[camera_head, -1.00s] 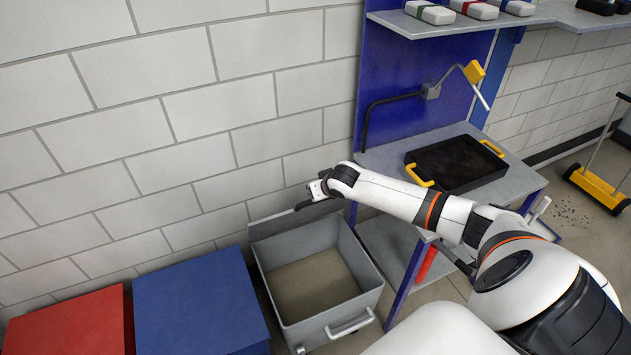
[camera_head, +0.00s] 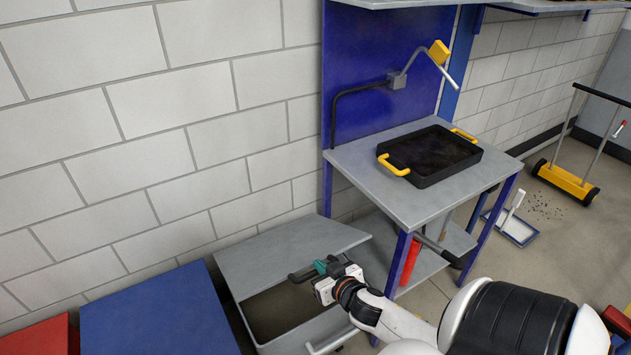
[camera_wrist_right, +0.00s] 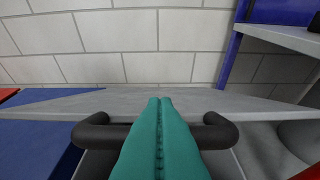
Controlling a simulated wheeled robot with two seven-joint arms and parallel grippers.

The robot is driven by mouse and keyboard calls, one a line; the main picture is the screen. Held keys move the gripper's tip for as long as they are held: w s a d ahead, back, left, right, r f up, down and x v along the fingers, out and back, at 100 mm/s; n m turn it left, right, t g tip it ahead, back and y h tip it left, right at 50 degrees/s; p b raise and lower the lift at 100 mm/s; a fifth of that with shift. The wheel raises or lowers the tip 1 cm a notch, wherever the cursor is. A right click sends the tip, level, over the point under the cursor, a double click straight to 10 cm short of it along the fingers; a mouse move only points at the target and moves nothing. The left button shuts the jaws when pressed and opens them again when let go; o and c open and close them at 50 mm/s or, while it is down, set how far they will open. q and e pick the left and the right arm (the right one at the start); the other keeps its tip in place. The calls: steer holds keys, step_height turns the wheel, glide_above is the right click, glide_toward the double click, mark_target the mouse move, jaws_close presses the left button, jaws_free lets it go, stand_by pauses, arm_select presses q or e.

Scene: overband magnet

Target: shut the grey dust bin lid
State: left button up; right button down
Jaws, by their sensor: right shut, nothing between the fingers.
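The grey dust bin (camera_head: 255,335) stands on the floor by the wall, left of the workbench. Its grey lid (camera_head: 285,245) is hinged at the wall side and slants over the bin, partly open, with the dark inside showing below its front edge. A dark handle (camera_head: 303,275) is on the lid's front edge. My right gripper (camera_head: 322,268) is at this handle, its fingers shut with nothing between them. In the right wrist view the teal fingers (camera_wrist_right: 160,140) lie across the middle of the dark handle (camera_wrist_right: 92,132); whether they touch it I cannot tell. My left gripper is out of view.
A blue box (camera_head: 160,315) and a red box (camera_head: 35,338) stand left of the bin. The workbench (camera_head: 370,180) on the right carries a black tray (camera_head: 430,155) with yellow handles. A red cylinder (camera_head: 410,262) is under it. A dustpan (camera_head: 512,225) lies on the floor.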

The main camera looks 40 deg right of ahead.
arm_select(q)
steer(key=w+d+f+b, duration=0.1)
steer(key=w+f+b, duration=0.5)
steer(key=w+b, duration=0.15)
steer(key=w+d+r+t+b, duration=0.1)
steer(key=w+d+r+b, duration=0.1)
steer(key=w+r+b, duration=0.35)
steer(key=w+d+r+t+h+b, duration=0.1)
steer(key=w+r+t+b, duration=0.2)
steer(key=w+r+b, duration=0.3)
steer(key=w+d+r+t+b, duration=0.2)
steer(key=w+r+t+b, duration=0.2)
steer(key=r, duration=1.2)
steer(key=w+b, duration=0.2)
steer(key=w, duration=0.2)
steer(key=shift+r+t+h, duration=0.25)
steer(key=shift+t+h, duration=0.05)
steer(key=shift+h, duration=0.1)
arm_select(e)
steer(key=s+f+t, duration=0.2)
steer(key=s+f, duration=0.1)
steer(key=f, duration=0.8)
steer(key=s+a+f+t+h, duration=0.1)
steer(key=s+f+t, duration=0.1)
steer(key=f, duration=0.9)
steer(key=shift+s+a, duration=0.2)
steer(key=shift+s, duration=0.5)
steer(key=shift+f, duration=0.1)
